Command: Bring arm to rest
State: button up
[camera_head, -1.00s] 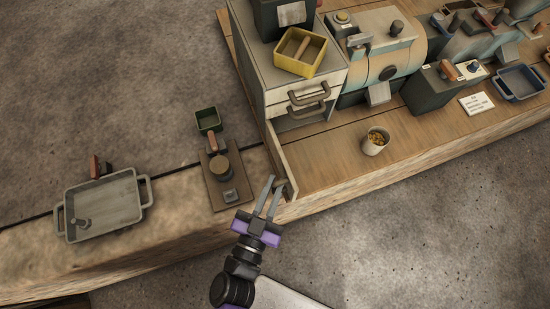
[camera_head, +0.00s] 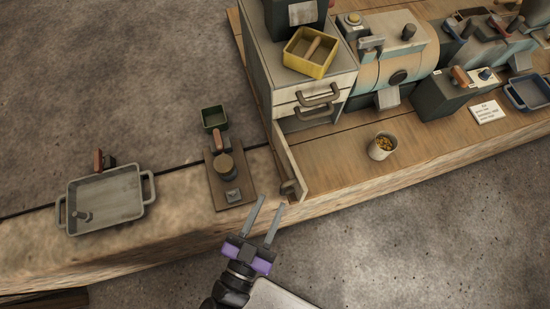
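My gripper (camera_head: 268,204) is at the bottom middle of the head view, with a purple and black body and two grey fingers. The fingers are spread apart with nothing between them. It points up toward the bench's front edge, just below a small wooden board (camera_head: 218,184) that carries a round brown knob-like part. The fingertips look close to the bench edge; whether they are over it or in front of it I cannot tell. My arm runs down out of the picture at the bottom.
A grey two-handled tray (camera_head: 122,189) is at the left and a small green box (camera_head: 214,117) behind the board. A drawer cabinet (camera_head: 292,83) with a yellow box (camera_head: 323,66) on top stands near the middle. A cup (camera_head: 382,147) is to its right. The lower right floor is clear.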

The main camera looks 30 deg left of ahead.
jog(key=shift+s+d, duration=0.1)
jog(key=shift+s, duration=1.05)
